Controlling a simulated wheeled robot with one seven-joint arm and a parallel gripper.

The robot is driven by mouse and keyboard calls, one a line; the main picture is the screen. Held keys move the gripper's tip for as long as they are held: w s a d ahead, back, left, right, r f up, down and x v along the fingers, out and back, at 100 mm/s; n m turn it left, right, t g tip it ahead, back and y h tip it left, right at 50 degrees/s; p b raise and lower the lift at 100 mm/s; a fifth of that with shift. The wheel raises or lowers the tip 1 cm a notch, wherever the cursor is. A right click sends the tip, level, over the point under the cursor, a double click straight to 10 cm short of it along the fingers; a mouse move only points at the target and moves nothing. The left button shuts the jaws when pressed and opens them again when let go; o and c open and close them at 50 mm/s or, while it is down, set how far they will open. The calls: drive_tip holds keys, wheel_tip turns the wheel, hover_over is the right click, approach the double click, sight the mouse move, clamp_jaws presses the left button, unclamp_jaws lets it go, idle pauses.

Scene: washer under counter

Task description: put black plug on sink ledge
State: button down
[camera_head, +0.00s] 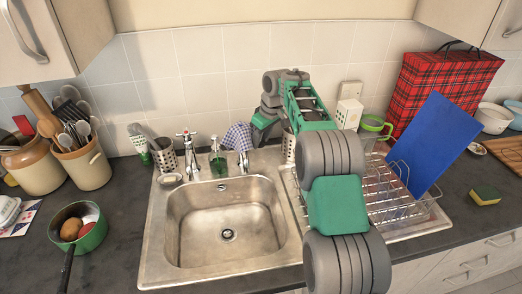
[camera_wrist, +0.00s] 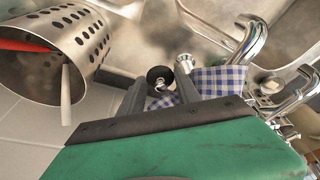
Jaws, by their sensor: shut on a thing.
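The black plug (camera_wrist: 160,74) is a small round black disc between the fingertips of my gripper (camera_wrist: 160,84) in the wrist view. My gripper is shut on it. In the head view my gripper (camera_head: 258,135) reaches over the back of the steel sink (camera_head: 160,215), just right of the right tap (camera_head: 242,160). The plug is not distinguishable there. The sink's back ledge (camera_head: 262,161) lies below and in front of the gripper. I cannot tell whether the plug touches anything below it.
A blue checked cloth (camera_head: 238,136) hangs close by the gripper; it also shows in the wrist view (camera_wrist: 222,80). A perforated steel holder (camera_wrist: 62,45) stands near. A soap bottle (camera_head: 218,162) stands between the taps. A dish rack (camera_head: 385,190) with a blue board (camera_head: 432,145) is right.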

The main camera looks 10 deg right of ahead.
sight(262, 144)
wheel_tip(262, 144, down, 4)
drive_tip(key=shift+f, duration=0.1)
drive_tip(key=shift+w+f+p, duration=0.15)
drive_tip(key=shift+f+p, duration=0.05)
drive_tip(key=shift+p, duration=0.45)
drive_tip(key=shift+f+b, duration=0.6)
drive_tip(key=shift+f, duration=0.15)
drive_tip(key=c, duration=1.1)
unclamp_jaws()
